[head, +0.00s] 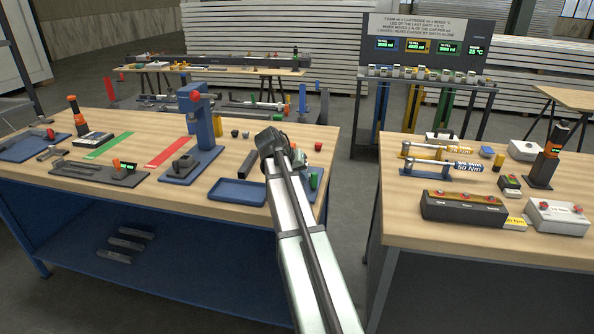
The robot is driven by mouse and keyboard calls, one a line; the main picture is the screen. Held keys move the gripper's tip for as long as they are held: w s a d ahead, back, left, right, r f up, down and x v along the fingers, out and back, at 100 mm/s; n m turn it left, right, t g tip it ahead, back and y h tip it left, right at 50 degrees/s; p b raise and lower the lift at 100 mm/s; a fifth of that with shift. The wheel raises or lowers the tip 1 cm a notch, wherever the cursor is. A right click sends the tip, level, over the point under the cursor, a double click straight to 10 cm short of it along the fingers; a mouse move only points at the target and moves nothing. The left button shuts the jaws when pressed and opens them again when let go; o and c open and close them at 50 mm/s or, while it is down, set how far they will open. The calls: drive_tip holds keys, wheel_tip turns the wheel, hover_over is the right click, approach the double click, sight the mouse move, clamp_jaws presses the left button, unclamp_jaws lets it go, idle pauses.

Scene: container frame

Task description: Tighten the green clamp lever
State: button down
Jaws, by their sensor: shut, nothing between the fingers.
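My white and grey arm (305,245) reaches up from the bottom centre and ends in a dark joint (268,142) over the right end of the left bench. I cannot make out my gripper's fingers.
The left wooden bench (225,150) holds a blue press (200,130), a blue tray (237,190) and green and red strips. The right bench (480,240) holds yellow and blue torque tools and control boxes. A gap of floor separates the benches.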

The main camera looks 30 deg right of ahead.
sight(314, 179)
drive_tip(key=shift+d+f, duration=0.25)
drive_tip(key=shift+f, duration=0.1)
drive_tip(key=shift+s, duration=0.1)
drive_tip(key=shift+s+d+n, duration=0.15)
drive_tip(key=shift+n, duration=0.15)
drive_tip(key=shift+d+t, duration=0.1)
drive_tip(key=shift+t, duration=0.2)
drive_tip(key=shift+s+d+n+t+y, duration=0.4)
drive_tip(key=shift+s+d+n+t, duration=0.45)
drive_tip(key=shift+n, duration=0.65)
drive_tip(key=d+n, duration=0.1)
drive_tip(key=d+n+t, duration=0.1)
drive_tip(key=shift+s+n+y, duration=0.35)
drive_tip(key=shift+n+y, duration=0.05)
drive_tip(key=d+n+t+y, duration=0.1)
drive_tip(key=d+n, duration=0.1)
drive_tip(key=shift+s+n+t, duration=0.1)
drive_tip(key=shift+n+t, duration=0.25)
drive_tip(key=shift+n, duration=0.05)
drive_tip(key=shift+w+d, duration=0.2)
drive_tip(key=shift+d, duration=1.25)
drive_tip(key=shift+w+d+r, duration=0.1)
drive_tip(key=shift+d, duration=0.15)
